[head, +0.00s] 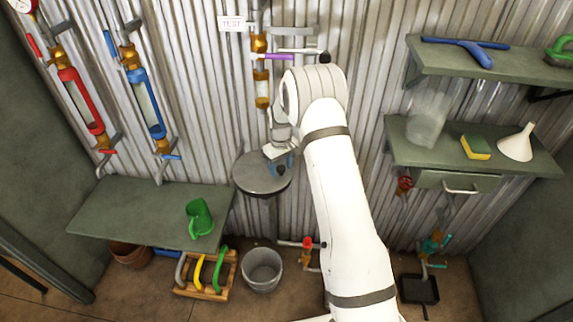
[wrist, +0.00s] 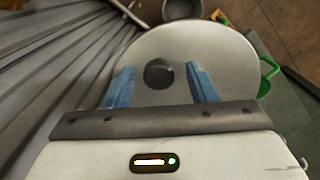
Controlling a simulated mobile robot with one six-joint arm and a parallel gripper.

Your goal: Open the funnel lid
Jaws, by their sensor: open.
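The funnel lid, a round grey disc (head: 255,181), lies flat at the top of a pipe against the corrugated wall in the head view. In the wrist view the pale disc (wrist: 205,42) fills the upper middle, with a dark round knob or hole (wrist: 158,73) near its centre. My gripper (head: 280,167) is over the right part of the disc and hides some of it. In the wrist view my gripper (wrist: 160,78) is open, its two blue fingers on either side of the dark round spot. I cannot tell whether they touch the disc.
A green bench (head: 140,210) with a green jug (head: 199,217) stands left of the disc. A grey bucket (head: 262,270) and a wooden crate (head: 206,290) are on the floor below. Shelves (head: 397,142) with a white funnel (head: 517,144) are at right. A purple-handled valve (head: 279,57) is above.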

